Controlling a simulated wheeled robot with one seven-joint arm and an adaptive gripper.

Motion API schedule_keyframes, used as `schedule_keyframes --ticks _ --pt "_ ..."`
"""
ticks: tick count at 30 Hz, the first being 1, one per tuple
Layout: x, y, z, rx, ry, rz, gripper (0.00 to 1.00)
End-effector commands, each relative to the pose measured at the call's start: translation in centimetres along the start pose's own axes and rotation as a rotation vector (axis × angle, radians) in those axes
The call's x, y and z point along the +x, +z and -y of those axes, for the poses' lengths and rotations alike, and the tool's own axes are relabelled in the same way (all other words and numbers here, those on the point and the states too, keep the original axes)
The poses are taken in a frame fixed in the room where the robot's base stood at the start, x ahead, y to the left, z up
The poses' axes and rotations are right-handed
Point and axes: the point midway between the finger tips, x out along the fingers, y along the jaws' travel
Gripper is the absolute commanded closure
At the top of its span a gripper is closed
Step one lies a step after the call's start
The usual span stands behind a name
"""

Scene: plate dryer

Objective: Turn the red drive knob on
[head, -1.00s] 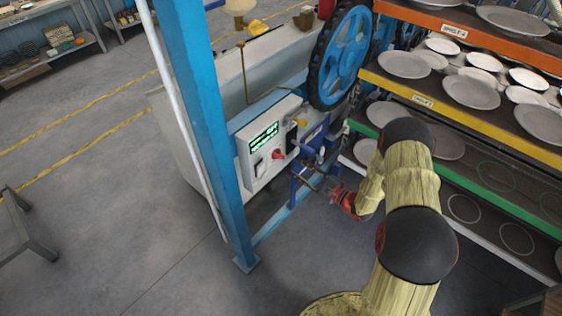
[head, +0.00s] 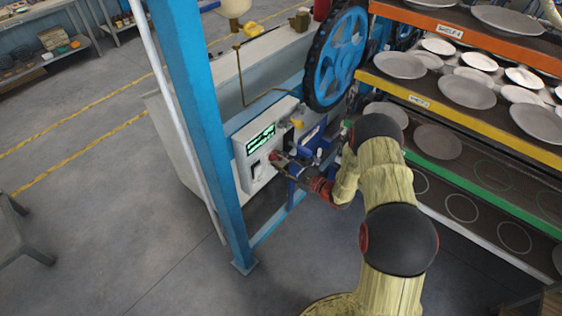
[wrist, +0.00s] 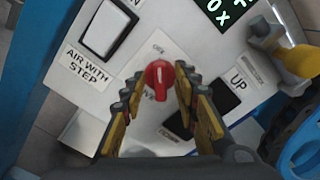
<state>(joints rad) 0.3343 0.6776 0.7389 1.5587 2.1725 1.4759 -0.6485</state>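The red drive knob (wrist: 160,75) sits on the white control panel (wrist: 60,85), with a light pointer line on its face. In the head view the knob (head: 273,156) shows small on the panel front, beside the tip of my gripper (head: 288,160). In the wrist view my gripper (wrist: 155,98) is open, with one finger on each side of the knob. The left fingertip lies a little away from it and the right fingertip is close to its right edge. I cannot tell whether either finger touches it. The lettering around the knob is partly hidden.
A blue post (head: 200,130) stands left of the panel. Plate shelves (head: 450,107) stand at the right.

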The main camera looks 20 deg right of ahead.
Motion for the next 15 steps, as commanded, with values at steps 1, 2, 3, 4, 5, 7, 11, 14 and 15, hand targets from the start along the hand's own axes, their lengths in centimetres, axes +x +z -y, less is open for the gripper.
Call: schedule_keyframes --ticks 1,2,3,4,5,7,11,14,15 --pt "-0.01 0.00 0.00 0.000 0.000 0.000 0.71" --pt "-0.02 0.00 0.00 0.000 0.000 0.000 0.73" --pt "-0.02 0.00 0.00 0.000 0.000 0.000 0.75" --pt "-0.02 0.00 0.00 0.000 0.000 0.000 0.77" --pt "-0.02 0.00 0.00 0.000 0.000 0.000 0.79" --pt "-0.03 0.00 0.00 0.000 0.000 0.000 0.83" --pt "-0.03 0.00 0.00 0.000 0.000 0.000 0.90" --pt "-0.04 0.00 -0.01 0.000 0.000 0.000 0.96" --pt "-0.04 0.00 -0.01 0.000 0.000 0.000 0.98"
